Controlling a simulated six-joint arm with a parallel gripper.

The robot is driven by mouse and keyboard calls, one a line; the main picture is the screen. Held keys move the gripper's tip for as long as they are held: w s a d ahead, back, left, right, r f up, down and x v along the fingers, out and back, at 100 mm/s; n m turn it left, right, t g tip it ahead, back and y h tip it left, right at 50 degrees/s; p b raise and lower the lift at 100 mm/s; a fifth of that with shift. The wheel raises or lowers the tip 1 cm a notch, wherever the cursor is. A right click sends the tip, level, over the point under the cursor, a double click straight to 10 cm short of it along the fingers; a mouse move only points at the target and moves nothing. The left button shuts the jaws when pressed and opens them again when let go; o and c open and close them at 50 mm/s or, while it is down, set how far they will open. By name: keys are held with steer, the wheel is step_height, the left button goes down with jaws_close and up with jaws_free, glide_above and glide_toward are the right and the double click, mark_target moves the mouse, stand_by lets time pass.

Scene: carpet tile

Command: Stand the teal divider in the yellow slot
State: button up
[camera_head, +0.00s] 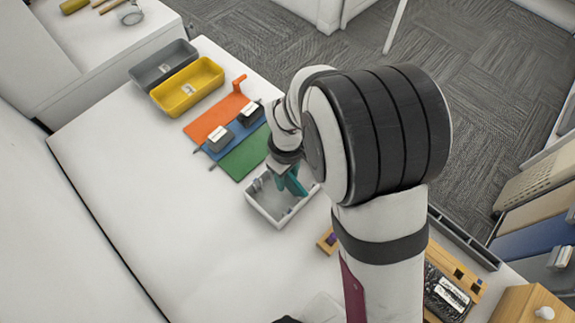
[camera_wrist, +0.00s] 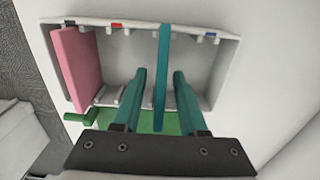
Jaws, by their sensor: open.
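The white tray (camera_head: 262,207) lies under my gripper in the head view, and its rim (camera_wrist: 90,21) frames the wrist view. The teal divider (camera_wrist: 163,65) stands on edge across the tray, reaching the far wall between a red mark (camera_wrist: 117,25) and a blue mark (camera_wrist: 210,35). No yellow mark is visible; I cannot tell how deep the divider sits. My gripper (camera_wrist: 158,75) is open, its teal fingers on either side of the divider with gaps. In the head view my gripper (camera_head: 290,182) partly hides the tray. A pink divider (camera_wrist: 77,65) leans at the tray's left end.
Yellow (camera_head: 187,87) and grey (camera_head: 160,64) bins stand farther back. The white table (camera_head: 140,170) left of the tray is clear.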

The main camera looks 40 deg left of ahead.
step_height(320, 180, up, 8)
steer(key=shift+r, duration=0.2)
steer(key=shift+o, duration=0.4)
steer(key=shift+r, duration=0.45)
step_height(320, 180, up, 8)
step_height(320, 180, down, 16)
steer(key=shift+r, duration=0.2)
jaws_close()
